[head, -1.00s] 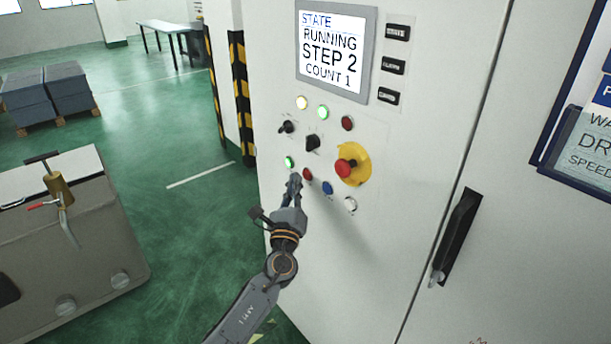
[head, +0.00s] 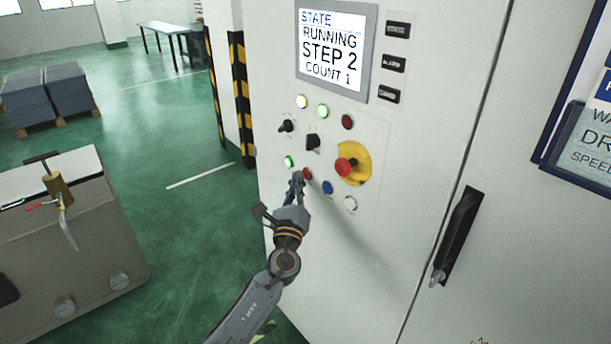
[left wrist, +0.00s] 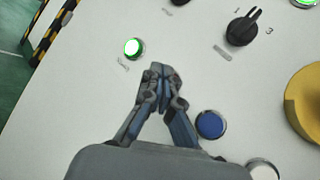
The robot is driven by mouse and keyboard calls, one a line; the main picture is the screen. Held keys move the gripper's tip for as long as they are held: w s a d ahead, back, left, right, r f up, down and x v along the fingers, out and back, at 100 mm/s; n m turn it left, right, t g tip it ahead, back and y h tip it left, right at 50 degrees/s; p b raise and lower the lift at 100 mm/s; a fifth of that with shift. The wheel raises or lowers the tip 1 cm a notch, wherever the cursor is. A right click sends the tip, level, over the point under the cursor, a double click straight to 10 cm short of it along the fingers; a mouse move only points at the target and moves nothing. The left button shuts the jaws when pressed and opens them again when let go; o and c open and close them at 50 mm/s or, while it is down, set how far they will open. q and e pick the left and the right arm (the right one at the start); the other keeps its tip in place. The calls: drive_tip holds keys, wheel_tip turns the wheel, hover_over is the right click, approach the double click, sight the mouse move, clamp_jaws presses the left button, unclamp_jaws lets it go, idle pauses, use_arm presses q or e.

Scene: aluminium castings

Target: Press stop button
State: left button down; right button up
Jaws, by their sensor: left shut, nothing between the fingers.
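The red push button (head: 307,174) sits in the lower row of the control panel (head: 372,205), between a lit green button (head: 289,161) and a blue button (head: 327,188). My left gripper (head: 297,178) is shut and empty, its fingertips just left of the red button in the head view; I cannot tell whether they touch it. In the left wrist view the fingertips (left wrist: 163,72) point at the panel between the green button (left wrist: 134,47) and the blue button (left wrist: 210,125). They hide the red button there. My right gripper is not in view.
A red mushroom button (head: 346,166) on a yellow plate (head: 361,160) is right of the row. A white button (head: 351,204) is at the lower right. The screen (head: 332,48) reads RUNNING, STEP 2, COUNT 1. A black door handle (head: 458,235) sticks out further right.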

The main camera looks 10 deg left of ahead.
use_arm(q)
drive_tip(key=shift+w+d+b, duration=0.25)
drive_tip(key=shift+w+b, duration=0.05)
drive_tip(key=shift+w, duration=0.05)
idle(0.6)
drive_tip(key=shift+s+a, duration=0.5)
drive_tip(key=shift+s, duration=0.2)
drive_tip(key=s+a, duration=0.1)
drive_tip(key=s, duration=0.1)
drive_tip(key=s+a+p, duration=0.1)
drive_tip(key=s+a, duration=0.1)
drive_tip(key=shift+p, duration=0.3)
idle(0.3)
drive_tip(key=shift+w+f, duration=0.1)
drive_tip(key=shift+f, duration=0.05)
idle(0.4)
